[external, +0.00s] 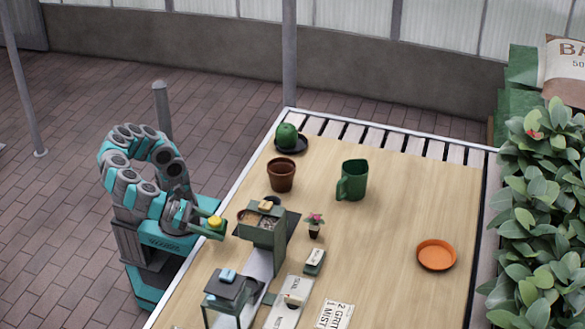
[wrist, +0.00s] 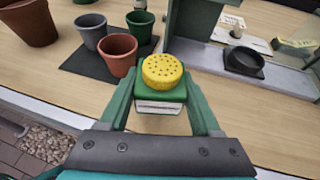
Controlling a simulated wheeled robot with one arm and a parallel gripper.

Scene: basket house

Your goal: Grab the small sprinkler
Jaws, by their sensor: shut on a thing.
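The small sprinkler (wrist: 163,72) has a round yellow top with dark holes and a green body with a pale lower part. In the wrist view it sits upright between the two green fingers of my gripper (wrist: 160,100), which is shut on it. In the external view the sprinkler (external: 215,221) shows as a small yellow spot at the end of my gripper (external: 212,230), near the table's left edge. The sprinkler's underside is hidden.
A green box-like stand (external: 263,228) is just right of my gripper. A green watering mug (external: 352,180) and an orange saucer (external: 436,254) lie farther right, with bare table between.

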